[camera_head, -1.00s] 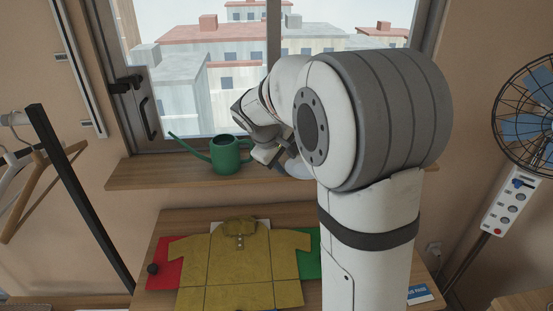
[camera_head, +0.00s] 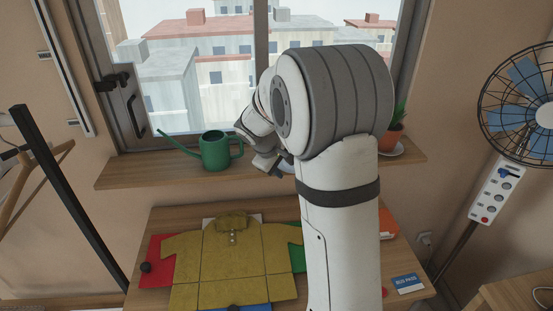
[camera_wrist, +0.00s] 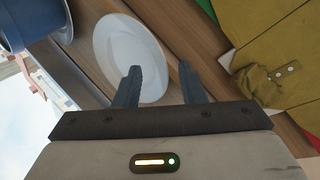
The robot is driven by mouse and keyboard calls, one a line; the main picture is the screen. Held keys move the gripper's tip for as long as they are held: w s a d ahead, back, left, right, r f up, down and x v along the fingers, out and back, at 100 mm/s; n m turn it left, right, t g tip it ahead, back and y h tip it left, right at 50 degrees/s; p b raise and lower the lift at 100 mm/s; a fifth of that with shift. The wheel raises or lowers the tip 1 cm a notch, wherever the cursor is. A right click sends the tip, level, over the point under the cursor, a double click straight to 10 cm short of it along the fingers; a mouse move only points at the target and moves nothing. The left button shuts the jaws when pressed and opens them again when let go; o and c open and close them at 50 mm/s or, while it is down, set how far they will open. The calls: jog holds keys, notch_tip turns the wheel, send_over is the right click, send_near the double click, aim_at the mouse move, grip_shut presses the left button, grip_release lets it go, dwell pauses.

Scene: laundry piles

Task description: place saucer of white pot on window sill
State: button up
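A white saucer (camera_wrist: 118,52) lies at the wooden window sill in the wrist view, near the sill's front edge. In the head view only a sliver of the saucer (camera_head: 287,166) shows beside my arm. My gripper (camera_wrist: 162,70) is open, with a clear gap between its fingers. One finger overlaps the saucer in the picture and the other is just outside its rim; I cannot tell whether either touches it. The window sill (camera_head: 128,174) runs under the window. No white pot is visible; my arm hides part of the sill.
A green watering can (camera_head: 216,152) stands on the sill left of my gripper. A blue pot (camera_wrist: 18,22) is near the saucer. A plant in a terracotta pot (camera_head: 391,139) stands on a saucer at the right. A yellow shirt (camera_head: 232,260) lies on the table below. A fan (camera_head: 530,110) is right.

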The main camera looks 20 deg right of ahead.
jog(key=shift+w+d+f, duration=0.1)
jog(key=shift+d+f, duration=0.05)
jog(key=shift+f, duration=0.2)
grip_shut()
dwell(0.3)
